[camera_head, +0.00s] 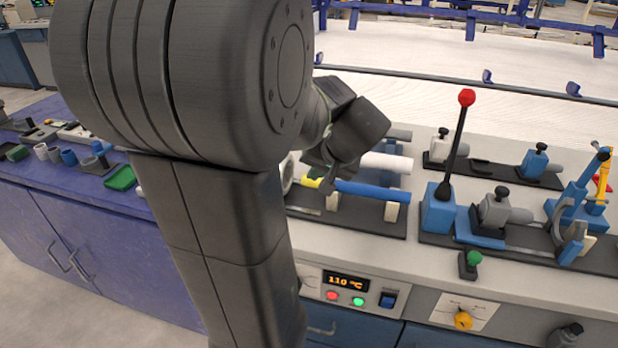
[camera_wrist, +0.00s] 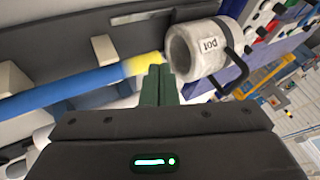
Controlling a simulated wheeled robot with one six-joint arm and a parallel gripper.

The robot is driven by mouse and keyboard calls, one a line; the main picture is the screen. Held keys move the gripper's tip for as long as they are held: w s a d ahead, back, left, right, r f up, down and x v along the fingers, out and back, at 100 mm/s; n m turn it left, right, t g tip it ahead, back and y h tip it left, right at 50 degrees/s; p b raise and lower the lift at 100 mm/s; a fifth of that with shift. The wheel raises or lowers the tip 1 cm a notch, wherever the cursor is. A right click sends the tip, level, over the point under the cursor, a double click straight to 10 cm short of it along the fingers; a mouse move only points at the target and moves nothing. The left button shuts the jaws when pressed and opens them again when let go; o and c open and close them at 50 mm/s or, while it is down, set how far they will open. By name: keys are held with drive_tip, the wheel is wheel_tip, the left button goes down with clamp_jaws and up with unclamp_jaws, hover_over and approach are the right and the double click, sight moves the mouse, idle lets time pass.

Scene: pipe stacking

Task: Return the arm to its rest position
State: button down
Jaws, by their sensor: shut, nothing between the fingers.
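My arm fills the left and middle of the head view, bent over the workbench. My gripper (camera_head: 327,180) hangs low over the bench, close to the yellow end of a blue pipe (camera_head: 372,190). In the wrist view my gripper (camera_wrist: 158,84) has its green fingers together with nothing between them. The blue pipe (camera_wrist: 60,88) lies to their left, its yellow tip close beside them. A pale cylinder labelled "pot" (camera_wrist: 190,55) is just right of the fingertips. I cannot tell whether the fingers touch either one.
A white pipe (camera_head: 385,161) lies behind the blue one. To the right are a red-knobbed lever (camera_head: 466,98) and clamp fixtures (camera_head: 495,210). The bench front has a 110 °C display (camera_head: 346,283). A purple side bench (camera_head: 70,195) stands at left with small parts and a green tray (camera_head: 121,178).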

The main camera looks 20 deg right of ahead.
drive_tip(key=shift+v, duration=1.15)
